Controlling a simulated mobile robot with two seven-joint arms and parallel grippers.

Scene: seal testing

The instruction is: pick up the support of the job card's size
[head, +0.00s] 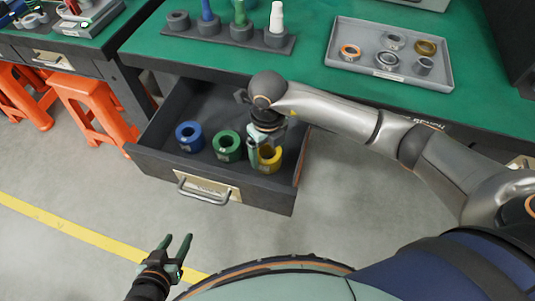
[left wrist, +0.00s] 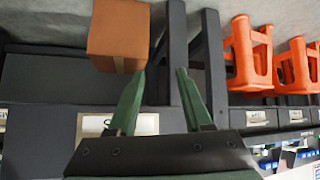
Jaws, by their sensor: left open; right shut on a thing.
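Three ring-shaped supports sit in the open drawer (head: 150,157): a blue support (head: 189,137), a green support (head: 227,146) and a yellow support (head: 270,160). My right gripper (head: 264,154) reaches down into the drawer from above and is shut on the yellow support, partly hiding it. The yellow support is at the drawer's right side, near the green one; whether it touches the drawer floor is hard to tell. My left gripper (head: 176,246) is open and empty, over the floor in front of the drawer. Its open fingers also show in the left wrist view (left wrist: 158,98). I cannot make out a job card.
On the green bench (head: 300,75), a dark rack (head: 215,36) holds blue, green and white posts. A grey tray (head: 347,75) holds several rings. Orange stools (head: 92,108) stand at the left; a brown box (left wrist: 118,35) shows in the left wrist view. Floor before the drawer is clear.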

